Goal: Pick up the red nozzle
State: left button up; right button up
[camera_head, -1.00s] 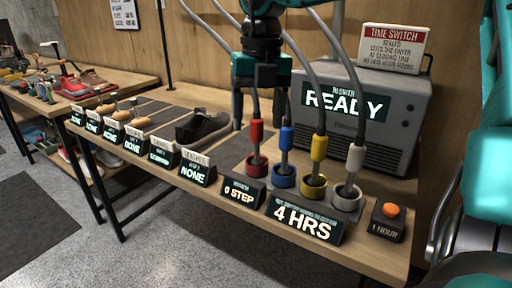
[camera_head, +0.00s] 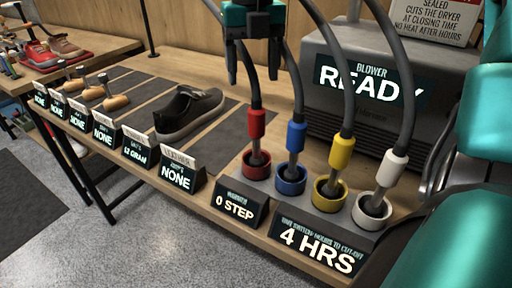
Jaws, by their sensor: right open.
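The red nozzle (camera_head: 257,128) stands upright in a red-rimmed cup (camera_head: 256,170) in the holder row, its grey hose rising from its top. My right gripper (camera_head: 253,76) is open, pointing down above the red nozzle. The red nozzle's hose passes up near its fingers. The gripper appears apart from the nozzle, with nothing held. My left gripper is not in view.
Blue (camera_head: 296,138), yellow (camera_head: 341,152) and white (camera_head: 393,168) nozzles stand close by to the right, their hoses rising beside my gripper. A blower (camera_head: 352,120) is behind them. A dark shoe (camera_head: 190,112) lies left on the table (camera_head: 222,188).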

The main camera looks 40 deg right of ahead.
aim_at(253, 98)
notch_tip(253, 98, down, 6)
jog(key=shift+s+f, duration=0.1)
jog(key=shift+f, duration=0.15)
jog(key=f, duration=0.4)
jog(key=shift+s+d+f, duration=0.1)
jog(key=shift+s+d, duration=0.05)
jog(key=shift+s, duration=0.2)
jog(key=shift+f, duration=0.5)
jog(key=shift+c, duration=0.5)
grip_shut()
jog(key=shift+w, duration=0.1)
